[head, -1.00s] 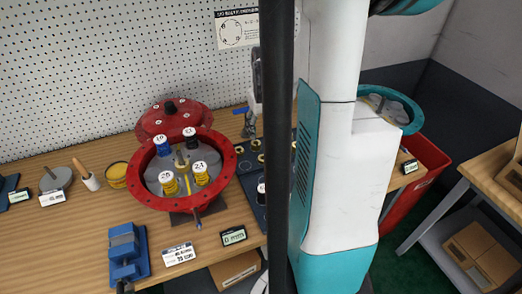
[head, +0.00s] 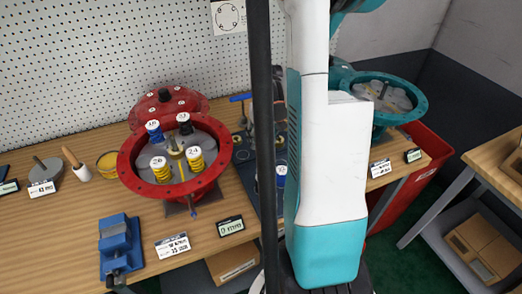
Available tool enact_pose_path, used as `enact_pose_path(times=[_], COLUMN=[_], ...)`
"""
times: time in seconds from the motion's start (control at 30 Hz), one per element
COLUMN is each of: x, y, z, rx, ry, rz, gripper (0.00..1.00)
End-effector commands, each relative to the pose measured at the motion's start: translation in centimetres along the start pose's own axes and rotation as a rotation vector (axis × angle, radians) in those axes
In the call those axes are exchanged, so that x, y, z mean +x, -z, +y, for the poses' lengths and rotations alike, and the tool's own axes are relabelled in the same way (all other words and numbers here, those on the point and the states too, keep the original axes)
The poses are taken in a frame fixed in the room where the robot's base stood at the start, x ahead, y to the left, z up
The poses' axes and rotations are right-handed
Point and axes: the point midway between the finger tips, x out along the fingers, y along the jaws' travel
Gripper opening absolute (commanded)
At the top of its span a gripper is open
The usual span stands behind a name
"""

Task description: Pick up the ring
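Small brass-coloured rings (head: 240,155) lie on a dark mat (head: 246,182), just right of the red round housing. They are small and partly hidden by a black upright bar and my white and teal arm. I cannot tell which one is the ring of the task. A dark and grey piece shows in the narrow gap between the bar and the arm, above the mat, and may be my gripper (head: 278,105). Its fingertips cannot be made out, nor whether it holds anything.
The red housing (head: 128,175) holds springs with numbered caps; its red lid (head: 165,103) stands behind. A blue vise (head: 117,245) and small displays sit in front. A teal housing (head: 421,100) stands at right above a red bin (head: 425,165).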

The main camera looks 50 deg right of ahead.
Motion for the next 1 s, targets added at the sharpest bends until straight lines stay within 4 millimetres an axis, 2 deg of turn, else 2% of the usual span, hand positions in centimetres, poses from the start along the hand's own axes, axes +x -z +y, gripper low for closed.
enact_pose_path(times=[0.03, 0.2, 0.47, 0.6, 0.67, 0.7, 1.0], x=[1.2, 3.4, 3.5, 3.4, 3.4, 3.4, 3.4], y=[-0.1, -0.1, -0.1, -0.1, -0.1, -0.1, -0.1], z=[-0.1, -0.1, -0.1, -0.1, -0.1, -0.1, -0.1], rx=[0.0, 0.0, 0.0, 0.0, 0.0, 0.0, 0.0], ry=[0.0, 0.0, 0.0, 0.0, 0.0, 0.0, 0.0], rz=[0.0, 0.0, 0.0, 0.0, 0.0, 0.0, 0.0], gripper=[0.55, 0.55, 0.55, 0.23, 0.09, 0.06, 0.07])
